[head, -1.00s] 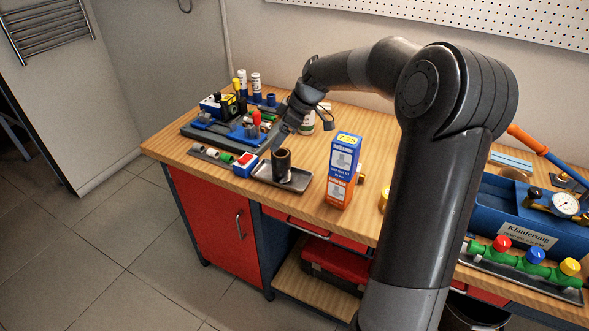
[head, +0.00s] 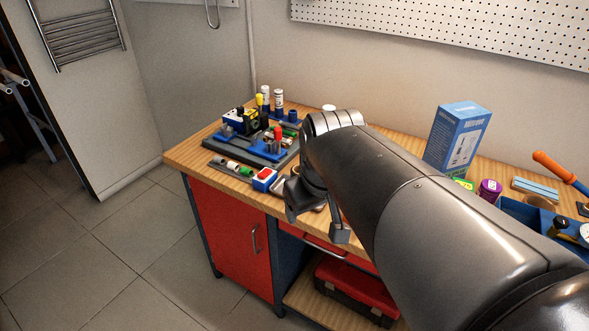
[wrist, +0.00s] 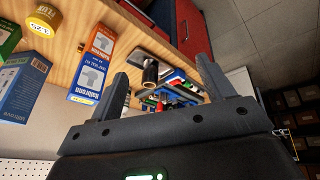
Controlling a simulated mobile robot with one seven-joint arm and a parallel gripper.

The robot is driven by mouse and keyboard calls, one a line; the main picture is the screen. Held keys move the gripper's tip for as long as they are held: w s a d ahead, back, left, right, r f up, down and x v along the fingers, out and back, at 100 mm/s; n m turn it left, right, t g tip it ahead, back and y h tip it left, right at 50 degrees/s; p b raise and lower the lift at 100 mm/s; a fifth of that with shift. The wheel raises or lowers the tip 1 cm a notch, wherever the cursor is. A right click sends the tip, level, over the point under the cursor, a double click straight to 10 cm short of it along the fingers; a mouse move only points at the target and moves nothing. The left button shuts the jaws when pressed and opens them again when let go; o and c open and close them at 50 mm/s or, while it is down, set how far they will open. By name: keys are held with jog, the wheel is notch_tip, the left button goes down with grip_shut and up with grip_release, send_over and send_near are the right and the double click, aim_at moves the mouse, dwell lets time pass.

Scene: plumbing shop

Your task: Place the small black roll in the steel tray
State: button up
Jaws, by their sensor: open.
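The small black roll (wrist: 150,73) shows in the wrist view, apparently upright on the steel tray (wrist: 152,56). My gripper (wrist: 162,65) is open and empty, and the roll appears between its two fingers in the picture, some way beyond them. In the head view my gripper (head: 316,220) hangs by the front edge of the workbench. There my gripper and arm hide the roll and most or all of the tray.
An orange and blue box (wrist: 93,62) stands beside the tray. A tall blue box (head: 458,138) and a purple roll (head: 489,188) are farther right. A red and blue block (head: 264,179) and a grey board (head: 250,146) with fittings lie left of my gripper.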

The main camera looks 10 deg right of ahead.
jog(key=s+f+m+t, duration=0.1)
jog(key=s+m, duration=0.1)
jog(key=s, duration=0.5)
jog(key=shift+s+d+f+m, duration=0.15)
jog(key=shift+s+d+m, duration=0.05)
jog(key=shift+d+m, duration=0.2)
jog(key=shift+o, duration=0.5)
